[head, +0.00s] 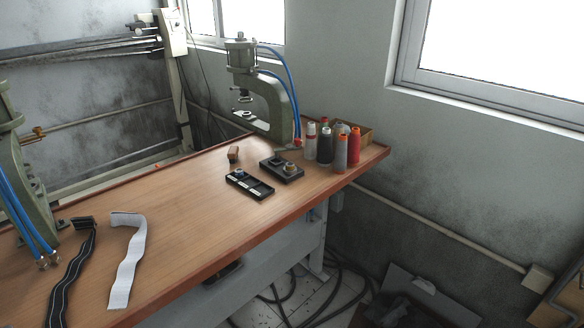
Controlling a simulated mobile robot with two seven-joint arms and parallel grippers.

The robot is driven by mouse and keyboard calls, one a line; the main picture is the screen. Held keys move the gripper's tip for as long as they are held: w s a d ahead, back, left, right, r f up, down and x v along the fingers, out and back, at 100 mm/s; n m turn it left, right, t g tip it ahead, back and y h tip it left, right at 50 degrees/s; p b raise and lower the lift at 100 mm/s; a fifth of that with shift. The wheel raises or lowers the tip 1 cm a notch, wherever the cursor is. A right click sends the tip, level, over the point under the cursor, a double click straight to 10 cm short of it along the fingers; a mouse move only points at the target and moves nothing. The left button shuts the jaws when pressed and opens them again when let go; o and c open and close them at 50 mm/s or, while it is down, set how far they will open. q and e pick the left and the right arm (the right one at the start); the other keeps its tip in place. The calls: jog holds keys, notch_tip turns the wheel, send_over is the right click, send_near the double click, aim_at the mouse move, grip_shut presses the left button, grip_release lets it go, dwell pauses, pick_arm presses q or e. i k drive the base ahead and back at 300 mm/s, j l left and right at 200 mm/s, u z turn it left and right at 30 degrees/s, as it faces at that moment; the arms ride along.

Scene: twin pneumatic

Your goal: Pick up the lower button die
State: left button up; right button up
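On the wooden workbench, a dark tray (283,176) holds two small parts side by side. One is a dark metal part (276,160); the other is a pale, brassy round part (289,167). I cannot tell at this size which one is the lower button die. A black compartment tray (264,194) lies just in front, with a small bluish piece (239,174) in its left end. A green pneumatic press (271,98) with blue hoses stands behind the trays. Neither of my grippers is in view.
Several thread spools (326,146) stand right of the trays, before a wooden box (363,134). A small tan block (233,154) sits left of them. A second green press (22,180) is at the left edge. White (126,262) and black straps (75,270) lie front left. The bench middle is clear.

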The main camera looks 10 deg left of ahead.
aim_at(290, 166)
jog(key=i+l, duration=0.25)
jog(key=i+l+u, duration=0.15)
jog(key=l, duration=0.3)
jog(key=i+l, duration=0.35)
jog(key=i+l+u, duration=0.1)
jog(key=l, duration=0.3)
jog(key=i, duration=0.1)
